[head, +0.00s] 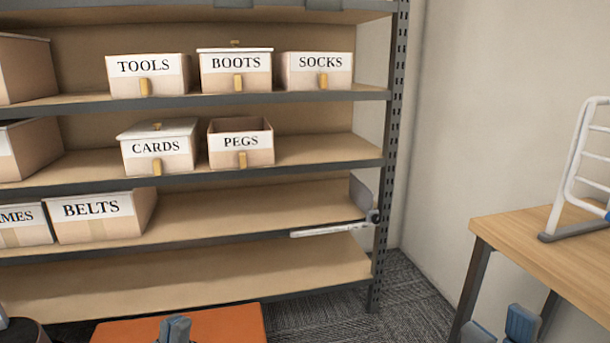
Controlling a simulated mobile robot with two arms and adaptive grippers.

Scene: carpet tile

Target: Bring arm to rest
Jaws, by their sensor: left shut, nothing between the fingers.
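My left gripper (175,328) shows at the bottom edge, in front of an orange surface. Its grey fingertips are together with nothing between them. My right gripper (521,323) shows at the bottom right, in front of the wooden table's leg. Its blue-grey fingers are partly cut off by the frame, and I cannot tell whether they are open or shut. Most of both arms is out of view.
A shelf rack (250,98) holds labelled boxes such as the BELTS box (100,230) and the open PEGS box (240,157). An orange surface (235,325) lies in front. A wooden table (560,243) at right carries a white rack (563,165). Carpet shows between.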

